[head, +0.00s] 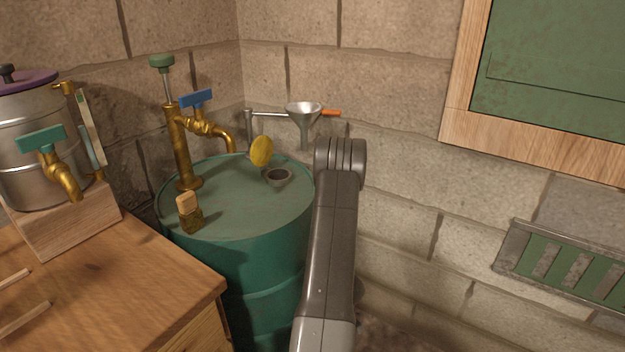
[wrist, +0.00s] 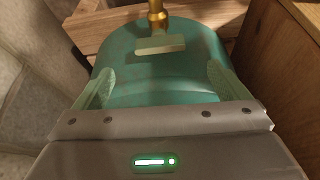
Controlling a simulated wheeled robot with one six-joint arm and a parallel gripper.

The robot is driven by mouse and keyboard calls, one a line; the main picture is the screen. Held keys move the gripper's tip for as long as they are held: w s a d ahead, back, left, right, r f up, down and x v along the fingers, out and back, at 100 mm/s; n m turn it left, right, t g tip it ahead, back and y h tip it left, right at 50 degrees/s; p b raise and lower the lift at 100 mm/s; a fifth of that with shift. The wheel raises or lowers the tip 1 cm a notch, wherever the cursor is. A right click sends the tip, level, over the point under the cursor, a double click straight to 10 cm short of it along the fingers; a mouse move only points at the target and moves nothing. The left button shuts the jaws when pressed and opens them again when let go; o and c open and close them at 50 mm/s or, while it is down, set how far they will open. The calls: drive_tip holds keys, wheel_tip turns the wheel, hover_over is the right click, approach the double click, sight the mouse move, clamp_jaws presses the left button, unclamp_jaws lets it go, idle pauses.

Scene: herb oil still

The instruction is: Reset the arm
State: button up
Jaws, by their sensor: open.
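My arm (head: 333,235) rises from the bottom of the head view to a rounded grey joint, covering the right side of the green drum (head: 250,255). My gripper is not visible in the head view, hidden beyond the arm. In the wrist view my gripper (wrist: 160,80) is open, its two pale green fingers wide apart with nothing between them that I can see held.
A wooden bench (head: 110,290) bearing a metal still (head: 35,140) stands left; a wood-framed green panel (head: 560,70) is at right.

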drive_tip(key=p+v, duration=0.2)
drive_tip(key=v, duration=0.5)
drive_tip(key=b+x, duration=0.5)
drive_tip(key=x, duration=0.9)
drive_tip(key=shift+a+f, duration=0.1)
drive_tip(key=shift+f, duration=0.3)
drive_tip(key=shift+w+r+n+p, duration=0.1)
drive_tip(key=shift+r+n+p, duration=0.2)
drive_tip(key=shift+r+p, duration=0.25)
drive_tip(key=n+g+p, duration=0.1)
drive_tip(key=n+p, duration=0.1)
drive_tip(key=p, duration=0.1)
drive_tip(key=n+p, duration=0.2)
drive_tip(key=p, duration=0.1)
drive_tip(key=shift+w+g+y, duration=0.1)
drive_tip(key=shift+g+y, duration=0.3)
drive_tip(key=n+p, duration=0.2)
drive_tip(key=p, duration=0.1)
drive_tip(key=shift+f+g, duration=0.1)
drive_tip(key=shift+g, duration=0.3)
drive_tip(key=shift+f+n, duration=0.15)
drive_tip(key=shift+n, duration=0.25)
drive_tip(key=shift+f+b, duration=0.25)
drive_tip(key=shift+b, duration=0.6)
drive_tip(key=m+b, duration=0.1)
drive_tip(key=b, duration=0.1)
drive_tip(key=shift+m+t+b, duration=0.3)
drive_tip(key=shift+m, duration=0.1)
drive_tip(key=shift+b, duration=0.4)
